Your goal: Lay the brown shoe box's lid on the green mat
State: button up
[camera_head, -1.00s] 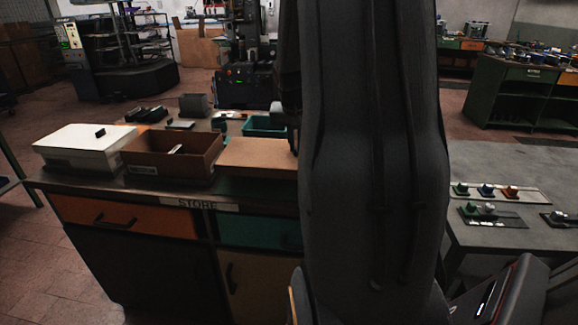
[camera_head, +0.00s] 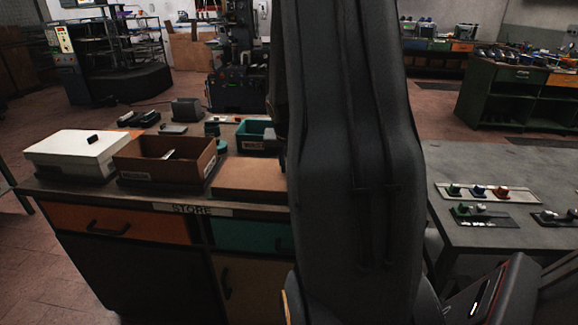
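The brown shoe box (camera_head: 140,174) stands open on the store bench, with something pale inside. Its flat brown lid (camera_head: 250,176) is to the right of the box, level, over the bench near the front edge. My arm covers the lid's right end. I cannot make out the green mat; the lid may cover it. My gripper is hidden behind my arm, so its hold on the lid cannot be seen.
A white lidded box (camera_head: 72,154) stands left of the brown box, with a small black item on top. A teal bin (camera_head: 252,133) stands behind the lid. A grey table (camera_head: 490,160) with small coloured parts is on the right.

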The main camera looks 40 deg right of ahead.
jog(key=shift+o, duration=0.8)
jog(key=shift+r, duration=0.15)
jog(key=shift+r, duration=0.35)
jog(key=b+v, duration=0.2)
jog(key=v, duration=0.9)
jog(key=s+a+f+n+y, duration=0.1)
jog(key=a+f+n, duration=0.2)
jog(key=a, duration=0.6)
jog(key=a+f+n+y, duration=0.1)
jog(key=a+f+n, duration=0.15)
jog(key=a, duration=0.75)
jog(key=s+a+f+n+g, duration=0.1)
jog(key=s+a+f+n, duration=0.1)
jog(key=a, duration=0.4)
jog(key=s+a+f+n+y, duration=0.1)
jog(key=s+a+f+n, duration=0.1)
jog(key=s+a+f, duration=0.2)
jog(key=s+a, duration=0.2)
jog(key=a, duration=0.1)
jog(key=shift+s+a+g, duration=0.25)
jog(key=shift+s+g, duration=0.1)
jog(key=shift+g, duration=0.05)
jog(key=shift+n, duration=0.25)
